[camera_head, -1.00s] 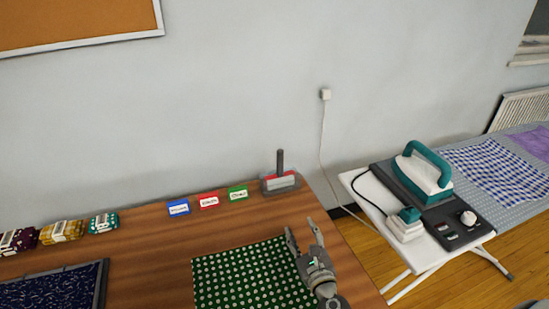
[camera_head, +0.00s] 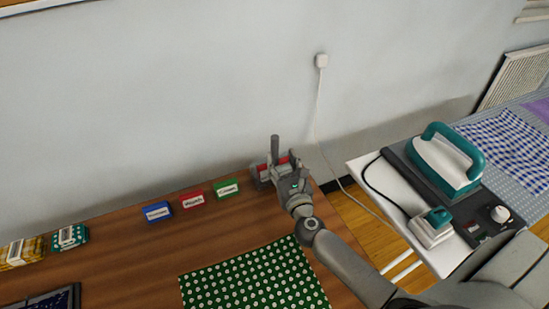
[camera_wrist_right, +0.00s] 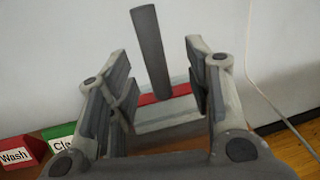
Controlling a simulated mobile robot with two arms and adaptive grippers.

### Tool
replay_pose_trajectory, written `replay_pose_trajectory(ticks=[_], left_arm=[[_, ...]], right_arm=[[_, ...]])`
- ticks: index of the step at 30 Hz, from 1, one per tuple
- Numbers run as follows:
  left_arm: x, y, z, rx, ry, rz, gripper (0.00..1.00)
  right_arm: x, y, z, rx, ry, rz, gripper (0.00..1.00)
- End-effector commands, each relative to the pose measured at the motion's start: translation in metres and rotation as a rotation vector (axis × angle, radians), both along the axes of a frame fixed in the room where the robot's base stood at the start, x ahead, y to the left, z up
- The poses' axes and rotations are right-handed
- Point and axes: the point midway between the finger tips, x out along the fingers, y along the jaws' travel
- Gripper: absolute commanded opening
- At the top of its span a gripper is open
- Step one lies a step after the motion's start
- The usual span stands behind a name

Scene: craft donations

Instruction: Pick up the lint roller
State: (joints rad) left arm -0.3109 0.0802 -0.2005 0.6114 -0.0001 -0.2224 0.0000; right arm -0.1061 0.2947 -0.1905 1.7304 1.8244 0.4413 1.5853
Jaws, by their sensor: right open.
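The lint roller (camera_head: 275,148) stands at the back right of the wooden table, its dark grey handle pointing up. A red band shows at its base in the head view, partly hidden by my gripper. In the right wrist view the dark handle (camera_wrist_right: 150,55) rises between the two fingers, above the red band and a pale grey part. My right gripper (camera_head: 284,170) is open, with its fingers on either side of the handle and apart from it. How far beyond the fingertips the handle stands is hard to tell. My left gripper is not in view.
Blue (camera_head: 157,212), red (camera_head: 192,199) and green (camera_head: 227,188) label blocks stand left of the roller. A green dotted cloth (camera_head: 250,281) lies in front. A cord (camera_head: 317,115) hangs on the wall behind.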

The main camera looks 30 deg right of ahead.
Motion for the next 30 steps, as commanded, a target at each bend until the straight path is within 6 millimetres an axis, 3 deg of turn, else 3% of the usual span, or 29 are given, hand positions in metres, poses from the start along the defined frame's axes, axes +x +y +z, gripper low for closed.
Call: replay_pose_trajectory(ticks=[9, 15, 23, 30], left_arm=[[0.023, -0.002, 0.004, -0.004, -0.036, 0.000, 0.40], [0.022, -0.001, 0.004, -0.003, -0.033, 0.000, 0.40], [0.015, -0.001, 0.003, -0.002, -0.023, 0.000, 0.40], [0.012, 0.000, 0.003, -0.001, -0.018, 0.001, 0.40]], right_arm=[[0.032, -0.001, -0.002, -0.002, -0.001, 0.000, 0.47], [0.052, -0.004, -0.003, -0.002, 0.000, 0.000, 0.47], [0.055, -0.005, -0.004, -0.001, 0.001, 0.000, 0.47], [0.055, -0.005, -0.003, 0.000, 0.001, 0.000, 0.20]])
